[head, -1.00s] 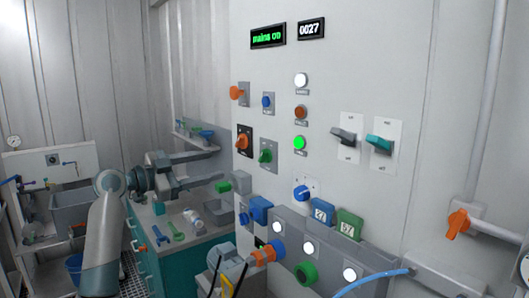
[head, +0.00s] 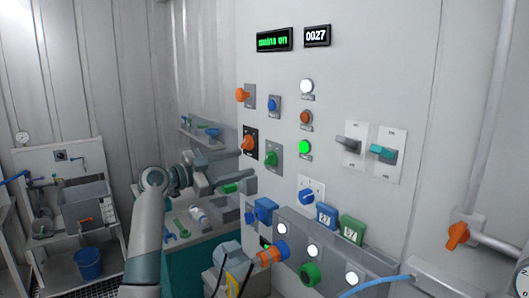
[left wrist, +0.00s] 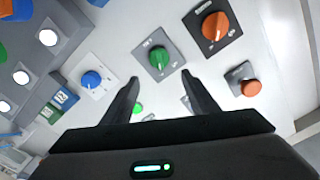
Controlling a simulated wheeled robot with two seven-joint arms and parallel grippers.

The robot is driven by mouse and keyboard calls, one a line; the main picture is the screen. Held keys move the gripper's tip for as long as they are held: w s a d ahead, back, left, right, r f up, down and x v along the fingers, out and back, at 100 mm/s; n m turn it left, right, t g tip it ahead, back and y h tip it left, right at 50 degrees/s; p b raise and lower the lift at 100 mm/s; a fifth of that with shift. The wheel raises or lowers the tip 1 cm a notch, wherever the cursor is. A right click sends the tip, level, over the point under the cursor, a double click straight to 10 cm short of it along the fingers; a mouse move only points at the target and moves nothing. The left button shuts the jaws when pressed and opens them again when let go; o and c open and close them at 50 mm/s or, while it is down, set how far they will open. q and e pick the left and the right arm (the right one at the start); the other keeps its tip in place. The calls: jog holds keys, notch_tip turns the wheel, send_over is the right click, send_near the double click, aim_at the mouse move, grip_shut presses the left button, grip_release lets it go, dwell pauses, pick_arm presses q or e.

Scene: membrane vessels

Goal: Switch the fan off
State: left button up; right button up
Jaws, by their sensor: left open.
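Labels on the panel are too small to read, so I cannot tell which control is marked for the fan. A green rotary knob (head: 271,158) on a grey plate and an orange rotary knob (head: 249,143) on a black plate sit at the panel's left. My left gripper (head: 240,166) is open just left of them. In the left wrist view, the green knob (left wrist: 159,57) shows just beyond and between the open fingertips (left wrist: 160,77), with no contact seen. The orange knob (left wrist: 215,26) is up and right of it.
A blue knob (head: 307,196), a lit green lamp (head: 305,147) and two lever switches (head: 384,152) are farther right. A grey box (head: 330,240) with lamps juts out below. A green-lettered display (head: 273,39) hangs above. A bench (head: 185,262) is below my arm.

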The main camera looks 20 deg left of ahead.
aim_at(267, 157)
pick_arm(q)
jog(key=p+x, duration=0.3)
jog(key=x, duration=0.5)
jog(key=shift+w+d+r+p, duration=0.15)
jog(key=shift+p, duration=0.2)
jog(key=shift+w+d, duration=0.35)
jog(key=shift+w, duration=0.1)
jog(key=c, duration=1)
jog(key=shift+c, duration=0.2)
